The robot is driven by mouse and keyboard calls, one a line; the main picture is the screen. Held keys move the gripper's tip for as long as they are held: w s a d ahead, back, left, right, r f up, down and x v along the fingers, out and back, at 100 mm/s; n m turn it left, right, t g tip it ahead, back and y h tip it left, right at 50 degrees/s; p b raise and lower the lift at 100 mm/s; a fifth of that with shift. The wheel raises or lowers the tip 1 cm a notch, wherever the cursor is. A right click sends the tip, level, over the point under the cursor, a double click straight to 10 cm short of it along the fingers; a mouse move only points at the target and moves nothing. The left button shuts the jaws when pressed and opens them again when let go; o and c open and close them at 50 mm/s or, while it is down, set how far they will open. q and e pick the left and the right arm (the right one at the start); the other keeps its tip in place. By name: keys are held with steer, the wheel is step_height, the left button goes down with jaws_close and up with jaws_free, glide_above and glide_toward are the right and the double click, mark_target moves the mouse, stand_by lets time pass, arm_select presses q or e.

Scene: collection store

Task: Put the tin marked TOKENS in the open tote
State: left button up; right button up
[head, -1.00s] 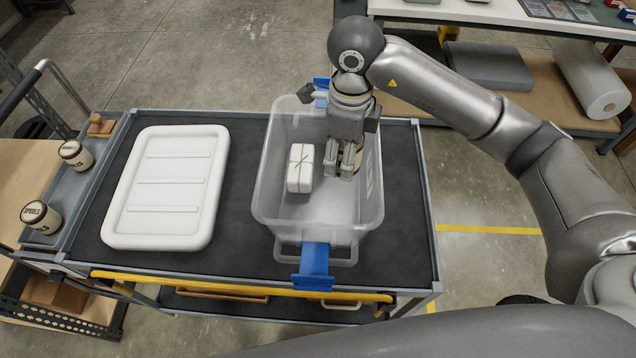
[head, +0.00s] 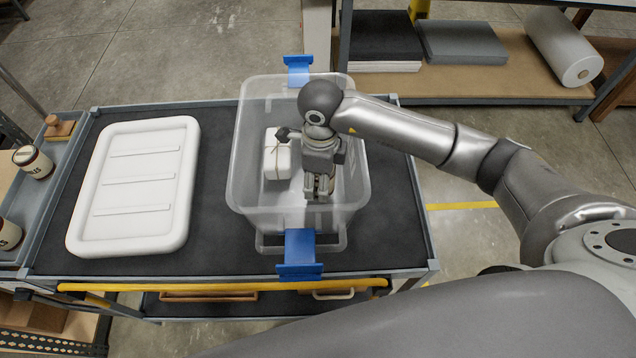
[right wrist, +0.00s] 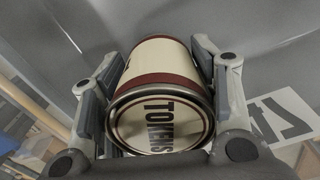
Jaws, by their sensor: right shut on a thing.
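The tin marked TOKENS (right wrist: 160,95), cream with dark red bands, lies between the fingers of my right gripper (right wrist: 160,110) in the right wrist view. The gripper is shut on it. In the head view my right gripper (head: 319,190) points down inside the open tote (head: 240,200), a clear bin with blue clips, and mostly hides the tin. I cannot tell whether the tin touches the tote floor. My left gripper is not in view.
A string-tied white parcel (head: 277,160) lies in the tote, left of my right gripper. A white lid (head: 135,185) lies on the dark cart top (head: 215,250) to the left. Tins (head: 33,162) stand in a side tray (head: 60,165). A shelf (head: 460,90) stands behind.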

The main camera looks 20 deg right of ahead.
step_height(320, 180, down, 4)
steer(key=shift+r+p, duration=0.15)
steer(key=shift+p, duration=0.25)
steer(key=shift+f, duration=0.25)
steer(key=o, duration=1.3)
steer(key=shift+r, duration=0.1)
